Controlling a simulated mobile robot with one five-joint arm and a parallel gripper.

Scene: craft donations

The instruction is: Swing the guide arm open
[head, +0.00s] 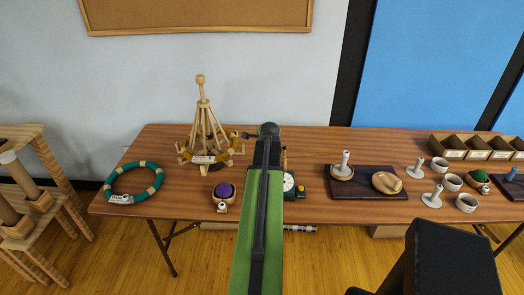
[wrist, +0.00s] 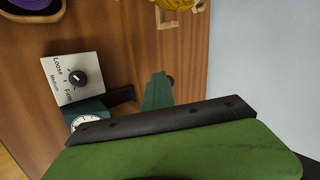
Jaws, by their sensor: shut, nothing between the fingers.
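A small teal device with a white round dial (head: 289,182) stands on the table, mostly hidden behind my arm in the head view. The wrist view shows its dial (wrist: 86,121) and a white panel (wrist: 73,78) with a black knob, marked Loose, Medium and Firm. A teal bar (wrist: 157,91), which looks like the guide arm, points away from the device toward a dark end. My gripper (head: 268,131) is shut and empty above the device. In the wrist view, my gripper (wrist: 165,122) covers the bar's near end. I cannot tell whether they touch.
A wooden frame with yellow yarn (head: 203,140) stands left of my arm. A dark tray (head: 366,192) with a spool and bowl is at right, before several cups.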

